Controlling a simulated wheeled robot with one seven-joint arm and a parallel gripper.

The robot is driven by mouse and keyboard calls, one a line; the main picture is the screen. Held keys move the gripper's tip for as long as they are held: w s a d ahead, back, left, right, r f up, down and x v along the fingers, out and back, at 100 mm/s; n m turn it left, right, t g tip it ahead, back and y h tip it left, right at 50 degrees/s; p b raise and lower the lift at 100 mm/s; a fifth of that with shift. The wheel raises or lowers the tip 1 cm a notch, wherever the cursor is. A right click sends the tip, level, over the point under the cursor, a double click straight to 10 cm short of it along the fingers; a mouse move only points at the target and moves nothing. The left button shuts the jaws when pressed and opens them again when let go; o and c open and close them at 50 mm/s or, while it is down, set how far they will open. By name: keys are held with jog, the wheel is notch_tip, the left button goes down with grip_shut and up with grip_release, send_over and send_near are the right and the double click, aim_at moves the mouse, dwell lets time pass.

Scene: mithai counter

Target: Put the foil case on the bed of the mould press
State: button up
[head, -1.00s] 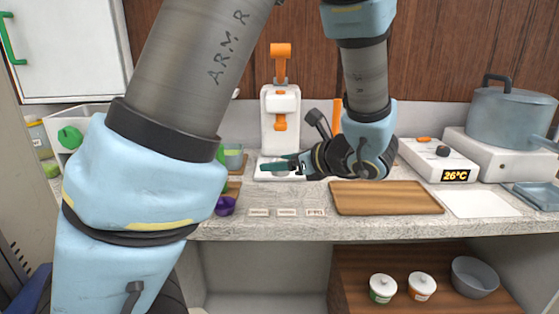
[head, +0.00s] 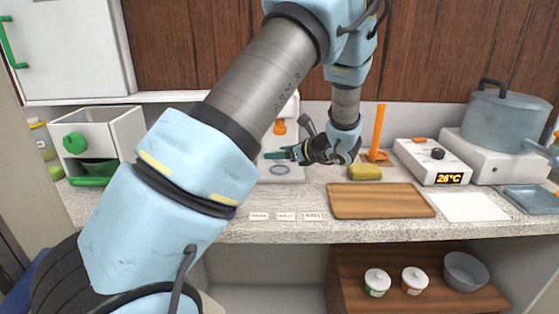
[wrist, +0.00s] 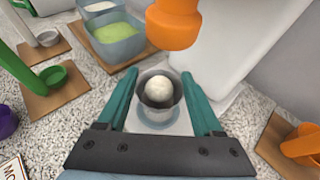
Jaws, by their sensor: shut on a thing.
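The mould press is white with an orange plunger (wrist: 174,24); my arm hides much of it in the head view, where a bit of the orange part (head: 279,127) shows. Its white bed (head: 295,174) bears a grey ring (head: 280,170). My gripper (head: 274,155) is over the bed. In the wrist view its teal fingers (wrist: 158,92) are shut on the grey foil case (wrist: 146,104), a small cup with a white ball (wrist: 159,88) inside. The case is upright, appears above the ring, and is close in front of the plunger. I cannot make it out in the head view.
Label cards (head: 286,216) line the front.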

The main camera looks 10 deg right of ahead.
aim_at(279, 161)
notch_tip(279, 161, down, 3)
jog(key=shift+r+p, duration=0.2)
jog(key=shift+p, duration=0.3)
jog(key=shift+w+f+p, duration=0.1)
jog(key=shift+f+p, duration=0.1)
jog(key=shift+p, duration=0.15)
jog(key=shift+c, duration=0.6)
jog(key=shift+f, duration=0.3)
jog(key=o, duration=1.4)
jog(key=shift+o, duration=0.2)
jog(key=shift+d, duration=0.1)
jog(key=b+v, duration=0.3)
jog(key=v, duration=0.9)
